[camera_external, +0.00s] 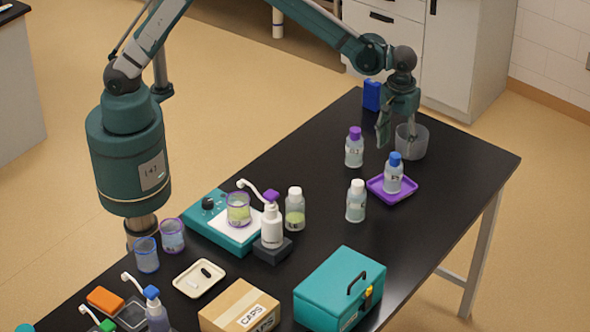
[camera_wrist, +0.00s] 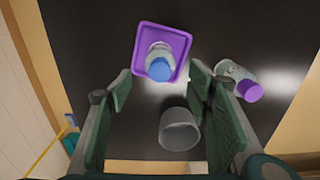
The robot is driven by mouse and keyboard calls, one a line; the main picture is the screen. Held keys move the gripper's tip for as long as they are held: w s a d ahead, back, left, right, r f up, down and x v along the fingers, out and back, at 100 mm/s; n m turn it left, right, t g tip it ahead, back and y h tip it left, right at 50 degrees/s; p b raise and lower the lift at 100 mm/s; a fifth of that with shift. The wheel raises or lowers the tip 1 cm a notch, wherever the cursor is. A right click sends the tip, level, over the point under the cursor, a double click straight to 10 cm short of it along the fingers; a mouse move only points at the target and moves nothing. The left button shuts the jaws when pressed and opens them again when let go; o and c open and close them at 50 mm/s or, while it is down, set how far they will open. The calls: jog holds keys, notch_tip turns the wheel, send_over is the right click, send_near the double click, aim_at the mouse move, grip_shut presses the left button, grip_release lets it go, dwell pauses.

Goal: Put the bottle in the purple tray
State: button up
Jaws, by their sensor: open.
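The purple tray (camera_external: 404,198) lies toward the right side of the black table. A clear bottle with a blue cap (camera_external: 394,178) stands upright in it. In the wrist view the same blue-capped bottle (camera_wrist: 160,62) and tray (camera_wrist: 147,30) lie ahead, between and beyond my fingertips. A purple-capped bottle (camera_external: 354,148) stands left of the tray and also shows in the wrist view (camera_wrist: 238,80). A white-capped bottle (camera_external: 356,203) stands in front of it. My gripper (camera_external: 396,138) is open and empty, at the grey cup; its fingers also show in the wrist view (camera_wrist: 159,84).
The grey cup (camera_external: 416,142) stands behind the tray, close to my fingers. A blue item (camera_external: 371,95) is at the far edge. A teal box (camera_external: 340,290), pump bottle (camera_external: 271,230), another white-capped bottle (camera_external: 295,212) and scale (camera_external: 208,222) stand nearer. Table right of the tray is clear.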

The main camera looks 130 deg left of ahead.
jog(key=s+d+r+m+t, duration=0.2)
jog(key=s+d+r+m, duration=0.2)
jog(key=s+d+r, duration=0.55)
jog(key=s+d+r+m+t, duration=0.1)
jog(key=s+d+r+m, duration=0.3)
jog(key=s+d+r, duration=0.55)
jog(key=s+d+f+m+t, duration=0.1)
jog(key=s+d+m+t, duration=0.3)
jog(key=s+d+m, duration=0.6)
jog(key=s+d, duration=1)
jog(key=s, duration=0.2)
jog(key=shift+s, duration=0.35)
